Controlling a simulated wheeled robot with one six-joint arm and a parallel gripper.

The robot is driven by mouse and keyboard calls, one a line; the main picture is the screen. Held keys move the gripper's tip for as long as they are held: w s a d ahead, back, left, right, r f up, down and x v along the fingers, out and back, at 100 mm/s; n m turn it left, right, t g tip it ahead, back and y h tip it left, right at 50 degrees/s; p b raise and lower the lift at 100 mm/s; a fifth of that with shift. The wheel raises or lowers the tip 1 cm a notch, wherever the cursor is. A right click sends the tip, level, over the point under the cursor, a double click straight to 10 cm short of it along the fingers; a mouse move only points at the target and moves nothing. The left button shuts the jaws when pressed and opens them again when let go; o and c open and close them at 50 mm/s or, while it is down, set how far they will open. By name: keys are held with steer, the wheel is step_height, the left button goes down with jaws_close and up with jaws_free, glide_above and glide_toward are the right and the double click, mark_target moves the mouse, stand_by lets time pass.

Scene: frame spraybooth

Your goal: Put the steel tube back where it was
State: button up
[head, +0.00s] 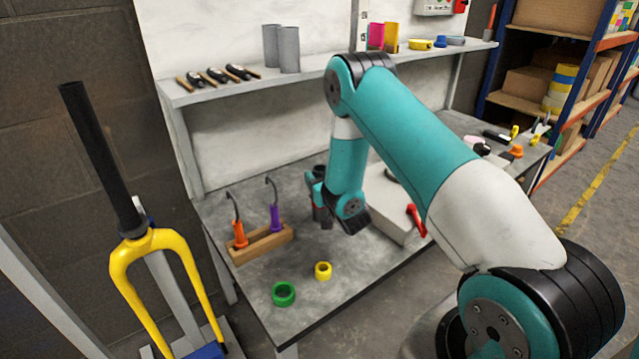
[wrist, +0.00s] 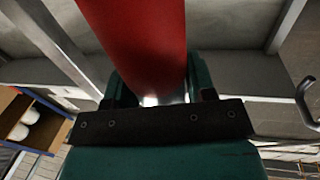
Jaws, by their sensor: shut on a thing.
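My gripper (head: 318,188) is low over the middle of the workbench, to the right of the wooden pick stand. In the wrist view its two teal fingers (wrist: 152,98) are shut on a red, rounded, tube-like thing (wrist: 140,40), with a pale bright patch between the fingertips. In the head view the held thing is small, dark and partly hidden by the gripper. I cannot tell whether it touches the bench, or whether it is the steel tube. Two grey cylinders (head: 289,50) stand upright on the shelf.
The wooden stand (head: 262,243) holds an orange-handled and a purple-handled hook pick. A green ring (head: 283,294) and a yellow ring (head: 322,270) lie on the bench (head: 340,295). A pale box (head: 390,218) with a red-handled item stands right. A yellow fork (head: 160,240) stands left.

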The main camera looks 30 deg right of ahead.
steer(key=shift+f, duration=0.4)
steer(key=shift+f, duration=0.15)
steer(key=o, duration=1.2)
